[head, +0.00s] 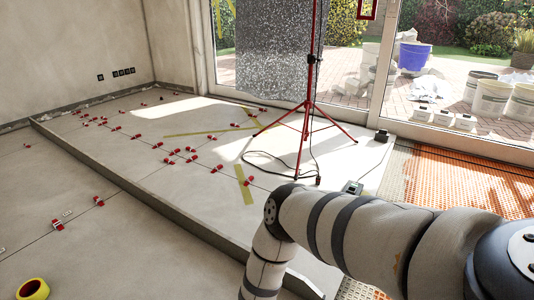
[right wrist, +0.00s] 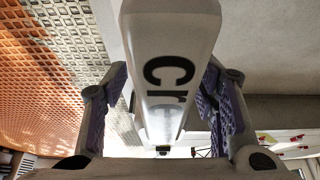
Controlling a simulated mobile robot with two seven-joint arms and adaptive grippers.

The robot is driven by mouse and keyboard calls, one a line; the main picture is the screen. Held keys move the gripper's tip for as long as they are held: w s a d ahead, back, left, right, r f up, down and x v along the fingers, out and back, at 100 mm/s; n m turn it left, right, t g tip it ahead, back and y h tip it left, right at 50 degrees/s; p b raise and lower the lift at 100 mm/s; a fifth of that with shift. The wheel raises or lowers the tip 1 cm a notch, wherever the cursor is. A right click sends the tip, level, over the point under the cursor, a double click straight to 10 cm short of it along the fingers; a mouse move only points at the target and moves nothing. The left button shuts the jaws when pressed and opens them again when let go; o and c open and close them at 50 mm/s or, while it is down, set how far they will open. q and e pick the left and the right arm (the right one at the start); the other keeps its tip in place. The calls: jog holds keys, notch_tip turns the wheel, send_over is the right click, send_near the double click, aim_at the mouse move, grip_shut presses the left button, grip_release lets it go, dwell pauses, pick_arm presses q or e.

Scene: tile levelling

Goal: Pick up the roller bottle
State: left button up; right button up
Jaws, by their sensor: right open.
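A white elongated body with large dark letters (right wrist: 180,30), which may be the roller bottle, fills the upper middle of the right wrist view. My right gripper (right wrist: 163,85) is open, with one purple-padded finger on each side of this white body. A gap shows beside the left pad; whether the right pad touches is not clear. In the head view, my right arm crosses the lower right, and its gripper is out of frame. No bottle shows in the head view. My left gripper is in neither view.
A red tripod (head: 308,105) stands on the raised grey floor, with a cable near its feet. Several red levelling clips (head: 172,160) dot the tile joints. A yellow tape roll (head: 33,289) lies lower left. Orange matting (head: 455,185) covers the right. Buckets (head: 492,98) stand beyond the glass.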

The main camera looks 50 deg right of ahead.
jog(key=shift+w+r, duration=0.1)
jog(key=shift+r, duration=0.05)
jog(key=c, duration=1.2)
jog(key=shift+r, duration=0.1)
